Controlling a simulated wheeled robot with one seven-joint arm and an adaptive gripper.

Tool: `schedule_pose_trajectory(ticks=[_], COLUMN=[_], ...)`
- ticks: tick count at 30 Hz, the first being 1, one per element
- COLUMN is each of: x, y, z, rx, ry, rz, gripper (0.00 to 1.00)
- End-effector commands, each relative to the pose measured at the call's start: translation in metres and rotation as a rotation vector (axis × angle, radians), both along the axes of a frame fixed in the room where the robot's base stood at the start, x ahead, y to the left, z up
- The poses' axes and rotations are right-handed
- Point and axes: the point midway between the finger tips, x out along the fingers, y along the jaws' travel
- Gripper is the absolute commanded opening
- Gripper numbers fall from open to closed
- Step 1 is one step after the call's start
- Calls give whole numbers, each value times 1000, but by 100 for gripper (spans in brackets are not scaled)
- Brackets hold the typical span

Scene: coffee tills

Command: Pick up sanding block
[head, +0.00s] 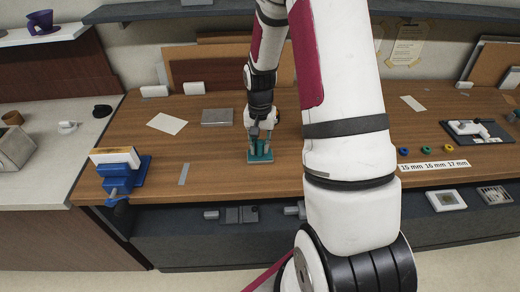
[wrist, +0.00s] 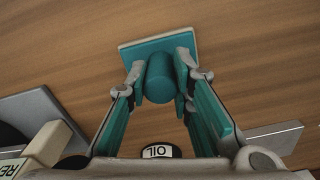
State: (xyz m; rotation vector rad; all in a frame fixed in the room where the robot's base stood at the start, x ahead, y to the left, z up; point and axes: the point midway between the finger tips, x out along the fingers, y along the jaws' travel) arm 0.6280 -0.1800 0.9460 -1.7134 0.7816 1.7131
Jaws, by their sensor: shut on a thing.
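The sanding block is a teal piece with a flat square base (wrist: 128,55) and a round upright knob (wrist: 160,80). In the head view the block (head: 268,157) is at the middle of the wooden bench, below my gripper (head: 261,137). In the wrist view my gripper (wrist: 161,76) has its two fingers on either side of the knob, closed against it. The base lies flat, at or very near the bench top; I cannot tell whether there is a gap. My fingers partly hide the block in the head view.
Coloured rings (head: 427,150) and a size label (head: 435,166) lie right of my arm. A bottle cap marked OIL (wrist: 157,152) shows in the wrist view.

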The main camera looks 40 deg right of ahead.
Motion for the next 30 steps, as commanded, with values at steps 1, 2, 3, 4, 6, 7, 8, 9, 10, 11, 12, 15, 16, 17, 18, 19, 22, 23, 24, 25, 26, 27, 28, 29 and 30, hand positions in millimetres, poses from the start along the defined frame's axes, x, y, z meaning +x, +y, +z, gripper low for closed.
schedule_pose_trajectory(ticks=[1,2,3,4,6,7,8,9,10,11,12,15,16,17,18,19,22,23,24,25,26,27,28,29,30], x=[0,0,1,1,1,1,1,1,1,1,2,-17,-24,-31,-41,-48,-74,-82,-92,-100,-107,-115,-121,-127,-134], y=[0,0,0,0,0,0,0,0,0,0,0,-1,-1,-1,-2,-3,-4,-4,-5,-5,-6,-6,-7,-7,-7], z=[1,2,3,5,10,12,15,19,23,27,32,37,37,38,39,40,42,43,44,44,45,46,46,47,48], rx=[-1,-1,-1,-1,-1,-1,-2,-1,-2,-2,-2,0,0,1,0,0,0,0,0,0,0,-1,-1,0,0], ry=[-1,-1,-1,-1,-2,-2,-3,-3,-3,-3,-4,1,1,2,1,0,0,0,0,1,0,-1,-1,0,0], rz=[0,0,0,-1,-1,-1,-1,-1,-1,-1,0,-3,-3,-4,-5,-4,-6,-5,-6,-5,-4,-5,-5,-5,-4], gripper=[0,0,0,0,0,0,0,0,0,0,0,0,0,0,0,0,0,0,0,0,0,0,0,0,0])
